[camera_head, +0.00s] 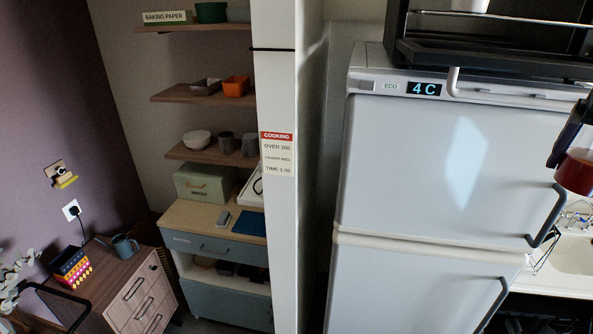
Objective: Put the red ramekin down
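The red ramekin (575,174) is at the right edge of the head view, partly cut off by the frame. It appears held in the air, in front of the fridge's right side and above the sink area. My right gripper (567,155) comes down from the upper right and meets the ramekin's rim. It appears shut on it, though the fingertips are dark and partly cut off. My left gripper is not in view.
A white fridge (430,170) with dark handles fills the centre right. A dark oven-like appliance (490,35) stands on top of it. A white sink counter (560,280) with a wire rack is at lower right. Shelves and a wooden cabinet (130,280) are at left.

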